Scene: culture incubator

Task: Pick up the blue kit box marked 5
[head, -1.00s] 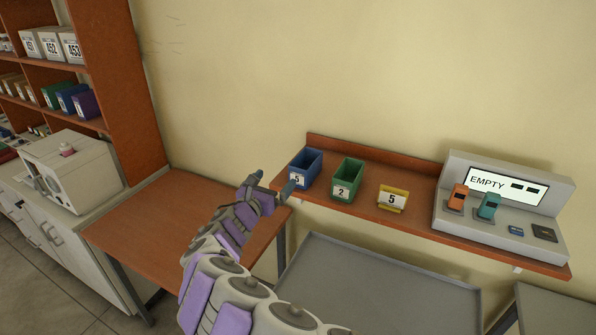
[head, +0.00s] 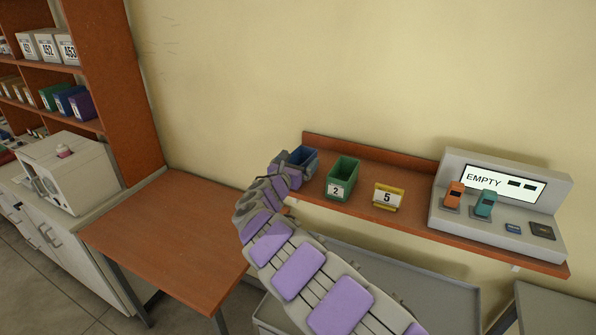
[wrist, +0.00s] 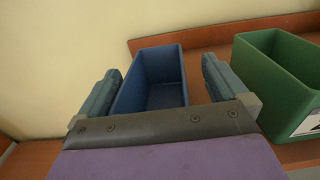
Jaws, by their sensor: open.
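The blue kit box (head: 303,156) is an open-topped bin at the left end of the wall shelf. In the head view my gripper (head: 287,165) covers most of it, and its number label is hidden. In the wrist view the blue box (wrist: 150,85) sits between the two spread fingers of my gripper (wrist: 162,85). One finger is on each side of the box. The gripper is open. I cannot tell whether either finger touches the box walls.
A green box (head: 342,175) marked 2 stands close to the right of the blue one. A yellow holder (head: 387,196) with a 5 card and a grey console (head: 500,200) reading EMPTY stand farther right on the shelf (head: 415,222). The lower wooden table (head: 165,235) is clear.

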